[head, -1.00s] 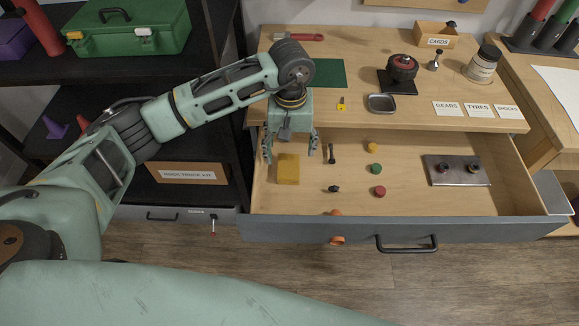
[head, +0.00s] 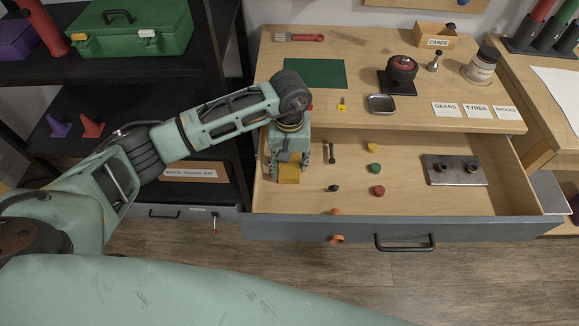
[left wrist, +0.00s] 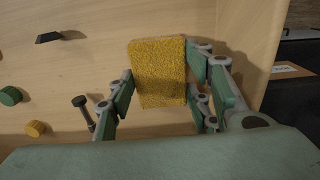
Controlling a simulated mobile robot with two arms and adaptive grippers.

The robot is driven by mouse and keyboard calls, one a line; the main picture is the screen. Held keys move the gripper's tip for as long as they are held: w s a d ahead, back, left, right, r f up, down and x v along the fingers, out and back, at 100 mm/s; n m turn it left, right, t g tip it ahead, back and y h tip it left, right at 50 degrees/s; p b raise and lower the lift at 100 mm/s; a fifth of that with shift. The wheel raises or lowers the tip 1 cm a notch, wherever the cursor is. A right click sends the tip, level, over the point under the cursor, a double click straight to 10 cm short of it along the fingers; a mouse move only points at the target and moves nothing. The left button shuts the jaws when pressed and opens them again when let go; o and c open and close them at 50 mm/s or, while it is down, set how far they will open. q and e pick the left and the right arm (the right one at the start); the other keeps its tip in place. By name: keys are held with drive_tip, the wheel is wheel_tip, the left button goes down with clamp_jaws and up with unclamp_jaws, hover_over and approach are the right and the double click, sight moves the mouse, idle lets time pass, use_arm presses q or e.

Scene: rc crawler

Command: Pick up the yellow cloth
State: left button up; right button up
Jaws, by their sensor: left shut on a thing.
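The yellow cloth (head: 289,174) is a small folded block in the left part of the open drawer. My left gripper (head: 289,165) is over it from above and shut on it, hiding its rear part in the head view. In the left wrist view the cloth (left wrist: 159,75) shows a rough yellow surface, with the fingers of my left gripper (left wrist: 160,95) on both sides of it. I cannot tell whether the cloth is clear of the drawer floor. My right gripper is not in view.
The drawer (head: 415,190) holds a dark bolt (head: 331,153), several small coloured knobs and a metal plate (head: 455,172) at the right. The worktop (head: 330,105) overhangs just behind my left gripper. A black shelf (head: 190,120) stands to the left.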

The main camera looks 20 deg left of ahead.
use_arm(q)
drive_tip(key=c, duration=0.4)
drive_tip(key=shift+r, duration=0.1)
